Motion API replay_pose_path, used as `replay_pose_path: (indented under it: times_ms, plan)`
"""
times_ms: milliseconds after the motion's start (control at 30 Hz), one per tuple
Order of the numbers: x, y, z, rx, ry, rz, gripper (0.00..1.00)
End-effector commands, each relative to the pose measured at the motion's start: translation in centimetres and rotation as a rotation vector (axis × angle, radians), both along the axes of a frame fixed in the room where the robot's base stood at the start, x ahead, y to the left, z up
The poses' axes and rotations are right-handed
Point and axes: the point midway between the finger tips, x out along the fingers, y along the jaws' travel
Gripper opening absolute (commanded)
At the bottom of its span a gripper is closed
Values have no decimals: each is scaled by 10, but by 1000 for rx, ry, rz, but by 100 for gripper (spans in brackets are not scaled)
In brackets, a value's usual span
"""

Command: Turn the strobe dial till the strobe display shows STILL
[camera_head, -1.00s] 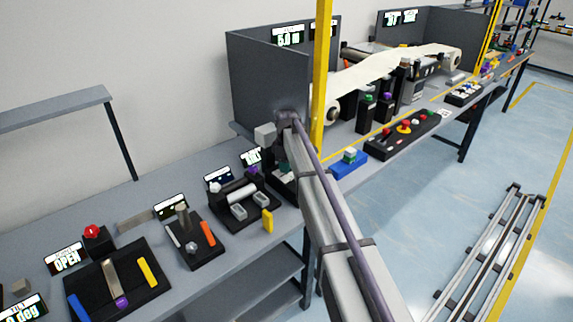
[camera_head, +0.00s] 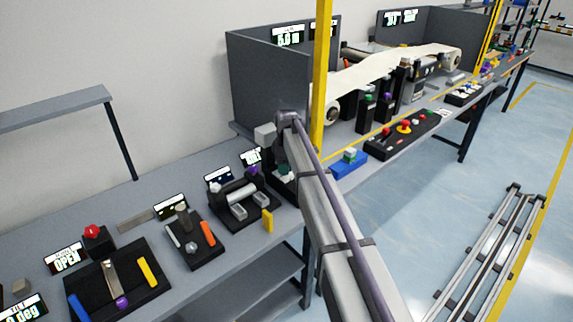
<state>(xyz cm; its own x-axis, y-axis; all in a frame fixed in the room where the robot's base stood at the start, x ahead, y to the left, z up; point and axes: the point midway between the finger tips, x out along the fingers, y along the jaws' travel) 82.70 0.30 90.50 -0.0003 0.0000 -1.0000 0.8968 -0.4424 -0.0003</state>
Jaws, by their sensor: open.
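No label marks the strobe dial or strobe display clearly at this size. A small lit display (camera_head: 251,157) stands on the bench beside my wrist, its text too small to read surely. A purple knob (camera_head: 253,170) sits just below it, partly crowded by dark parts. My gripper (camera_head: 272,163) is low at the far end of my arm, close to the right of this knob and display. The arm and wrist hide most of it and its fingertips. It is open, and I cannot tell whether it touches anything.
A dark panelled enclosure (camera_head: 262,85) and a yellow post (camera_head: 321,70) stand close behind and beside my wrist. A blue block (camera_head: 349,163) lies right of my arm. The floor at right is clear around rails (camera_head: 490,255).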

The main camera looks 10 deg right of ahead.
Motion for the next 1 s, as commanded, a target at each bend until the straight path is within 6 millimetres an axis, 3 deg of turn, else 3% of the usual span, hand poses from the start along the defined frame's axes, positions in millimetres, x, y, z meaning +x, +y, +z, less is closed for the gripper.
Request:
replay_pose_path:
  times_ms: [167,400,533,1000]
  plan:
    - [0,0,22,0,0,0,64]
    - [0,0,82,0,0,0,64]
    - [0,0,106,0,0,0,64]
    - [0,0,107,0,0,-55,64]
